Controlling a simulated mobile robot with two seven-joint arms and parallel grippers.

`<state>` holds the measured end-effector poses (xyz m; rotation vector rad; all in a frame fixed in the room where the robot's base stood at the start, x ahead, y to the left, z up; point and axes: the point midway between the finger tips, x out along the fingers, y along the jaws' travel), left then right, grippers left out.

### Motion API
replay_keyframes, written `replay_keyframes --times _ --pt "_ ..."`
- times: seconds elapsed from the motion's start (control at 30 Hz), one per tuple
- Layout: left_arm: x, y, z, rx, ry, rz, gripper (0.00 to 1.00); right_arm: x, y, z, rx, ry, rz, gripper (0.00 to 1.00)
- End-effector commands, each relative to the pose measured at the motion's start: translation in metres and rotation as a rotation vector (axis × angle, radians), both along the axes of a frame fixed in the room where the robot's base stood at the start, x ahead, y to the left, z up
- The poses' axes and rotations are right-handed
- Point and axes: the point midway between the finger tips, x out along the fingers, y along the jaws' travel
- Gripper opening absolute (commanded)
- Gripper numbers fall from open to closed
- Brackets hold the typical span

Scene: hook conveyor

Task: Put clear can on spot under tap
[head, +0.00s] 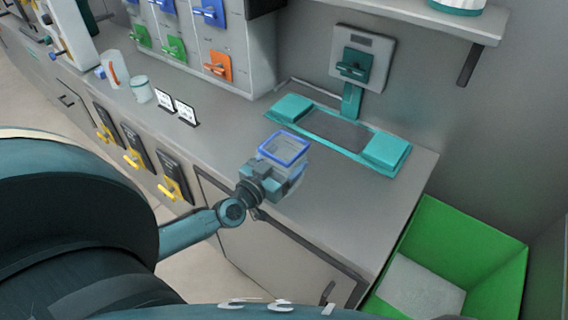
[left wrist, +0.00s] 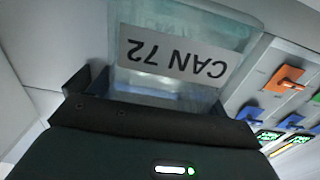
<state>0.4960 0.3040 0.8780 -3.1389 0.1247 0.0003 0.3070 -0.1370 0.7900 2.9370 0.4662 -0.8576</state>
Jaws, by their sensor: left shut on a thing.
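The clear can (head: 283,149) is a see-through square container with a blue rim, held over the counter's front edge. My left gripper (head: 268,184) is shut on its side. In the left wrist view the can (left wrist: 150,86) fills the top middle, with a white label reading "CAN 72" upside down. The teal tap (head: 355,65) is on a grey wall panel at the back. Under it is a teal stand (head: 312,133) with a dark grey flat spot (head: 338,130) between two raised teal blocks. The spot looks empty. My right gripper is not in view.
Dispensers with blue, green and orange taps (head: 218,66) stand at the back left. A green bin (head: 488,252) is at right. Counter between can and stand is clear.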

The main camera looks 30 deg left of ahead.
Motion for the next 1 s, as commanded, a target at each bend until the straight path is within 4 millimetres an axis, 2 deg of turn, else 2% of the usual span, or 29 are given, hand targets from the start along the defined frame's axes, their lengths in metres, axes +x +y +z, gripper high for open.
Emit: replay_keyframes --times 0.2,0.53,0.6,0.8,1.0 --pt "0.000 -0.001 0.019 -0.003 -0.003 0.001 0.47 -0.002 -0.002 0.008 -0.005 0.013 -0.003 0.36" --pt "0.000 0.000 0.087 -0.005 -0.002 0.003 0.47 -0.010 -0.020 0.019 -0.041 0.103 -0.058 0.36" --pt "0.001 -0.002 0.086 -0.011 -0.004 0.003 0.47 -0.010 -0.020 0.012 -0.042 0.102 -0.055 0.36" --pt "0.001 -0.001 0.097 -0.007 -0.003 0.002 0.47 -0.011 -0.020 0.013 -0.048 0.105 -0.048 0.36" --pt "0.000 0.000 0.101 0.000 -0.002 0.001 0.47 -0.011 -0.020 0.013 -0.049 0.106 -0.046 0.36"
